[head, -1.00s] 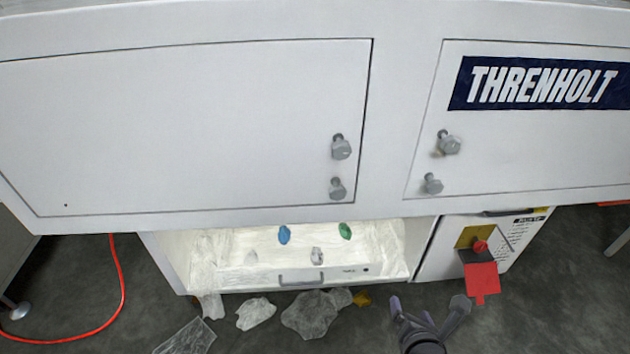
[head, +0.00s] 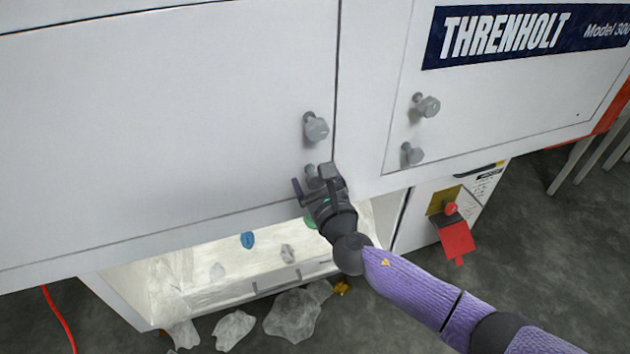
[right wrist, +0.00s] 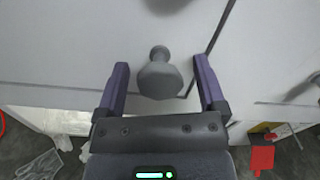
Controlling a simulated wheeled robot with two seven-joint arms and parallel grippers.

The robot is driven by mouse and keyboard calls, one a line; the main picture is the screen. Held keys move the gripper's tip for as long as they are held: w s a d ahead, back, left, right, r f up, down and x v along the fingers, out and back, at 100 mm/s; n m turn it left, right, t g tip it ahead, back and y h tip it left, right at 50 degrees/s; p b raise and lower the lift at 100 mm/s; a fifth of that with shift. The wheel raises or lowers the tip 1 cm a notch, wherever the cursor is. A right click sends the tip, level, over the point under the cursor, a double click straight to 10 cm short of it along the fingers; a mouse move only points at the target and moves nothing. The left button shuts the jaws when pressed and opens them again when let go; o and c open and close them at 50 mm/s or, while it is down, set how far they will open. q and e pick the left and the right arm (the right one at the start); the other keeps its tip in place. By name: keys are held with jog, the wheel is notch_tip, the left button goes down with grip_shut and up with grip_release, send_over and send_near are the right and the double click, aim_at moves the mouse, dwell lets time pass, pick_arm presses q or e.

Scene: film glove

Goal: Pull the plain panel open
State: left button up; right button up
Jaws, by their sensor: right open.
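The plain panel (head: 160,120) is the white left door with no lettering, and it lies flat in the cabinet front. It carries two grey knobs near its right edge, an upper knob (head: 315,127) and a lower knob (head: 310,171). My right gripper (head: 314,181) is open at the lower knob, which it partly hides in the head view. In the right wrist view the lower knob (right wrist: 160,76) stands between the two purple fingers, with a gap on each side. My left gripper is out of view.
The THRENHOLT panel (head: 500,85) with two knobs is to the right. Below is an open lit bay (head: 200,280) with coloured lumps. A red flag-like part (head: 457,240) hangs on the lower right unit. Clear plastic scraps (head: 295,315) lie on the floor.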

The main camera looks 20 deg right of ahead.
grip_shut()
dwell(0.3)
